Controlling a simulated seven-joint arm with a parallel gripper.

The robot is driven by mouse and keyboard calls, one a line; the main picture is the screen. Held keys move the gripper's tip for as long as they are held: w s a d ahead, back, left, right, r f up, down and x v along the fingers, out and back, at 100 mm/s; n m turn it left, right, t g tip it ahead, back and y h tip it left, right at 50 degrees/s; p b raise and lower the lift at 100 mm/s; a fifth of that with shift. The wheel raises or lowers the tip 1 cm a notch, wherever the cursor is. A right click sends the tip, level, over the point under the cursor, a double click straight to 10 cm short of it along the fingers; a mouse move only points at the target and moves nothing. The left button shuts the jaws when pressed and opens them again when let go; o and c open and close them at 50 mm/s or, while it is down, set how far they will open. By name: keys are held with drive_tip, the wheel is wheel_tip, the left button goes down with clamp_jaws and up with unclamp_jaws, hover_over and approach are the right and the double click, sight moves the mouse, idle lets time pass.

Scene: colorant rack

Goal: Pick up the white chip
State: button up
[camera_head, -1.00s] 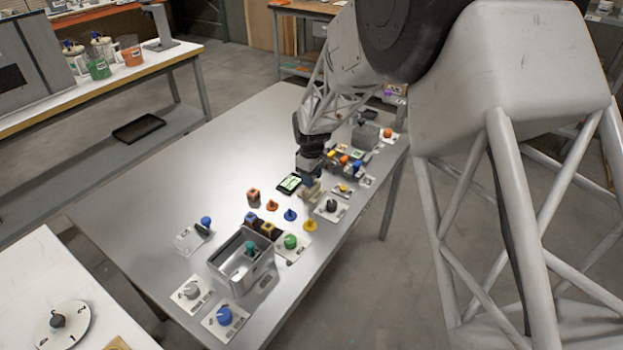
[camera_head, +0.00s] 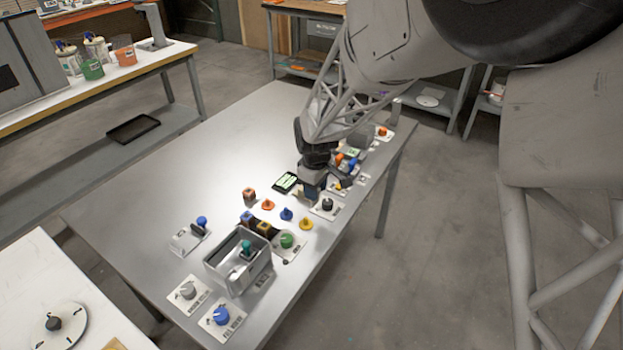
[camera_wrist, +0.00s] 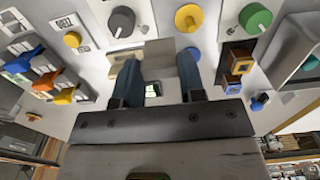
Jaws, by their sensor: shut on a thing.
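My gripper (camera_wrist: 157,75) is low over the table in the wrist view, its two blue fingers either side of a pale grey-white piece (camera_wrist: 159,54). This piece appears to be the white chip, gripped between the fingers; its full shape is partly hidden. In the head view my gripper (camera_head: 313,192) is right of the dark tablet, and the chip cannot be made out there. Whether the chip touches the table is unclear. A beige piece (camera_wrist: 121,57) shows beside the left finger in the wrist view.
Orange (camera_head: 267,204), blue (camera_head: 287,214) and yellow (camera_head: 305,223) pieces stand left and below my gripper in the head view. A grey knob plate (camera_head: 325,207) is close by. A grey bin (camera_head: 225,268) stands nearer.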

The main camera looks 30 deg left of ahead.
drive_tip(key=shift+s+d+r, duration=0.15)
drive_tip(key=shift+s+d, duration=0.8)
drive_tip(key=shift+d, duration=0.05)
drive_tip(key=shift+s+d+r, duration=0.1)
drive_tip(key=shift+s+d, duration=0.85)
drive_tip(key=shift+d, duration=0.05)
drive_tip(key=shift+w+a, duration=0.1)
drive_tip(key=shift+w, duration=0.05)
drive_tip(key=w+a+r, duration=0.1)
drive_tip(key=w+a, duration=0.8)
drive_tip(key=w, duration=0.4)
drive_tip(key=w+a+r, duration=0.2)
drive_tip(key=w+a, duration=0.7)
drive_tip(key=w, duration=0.4)
drive_tip(key=shift+w+a, duration=0.15)
drive_tip(key=shift+w, duration=0.05)
drive_tip(key=shift+f, duration=0.1)
drive_tip(key=shift+f, duration=2.55)
drive_tip(key=shift+f, duration=0.9)
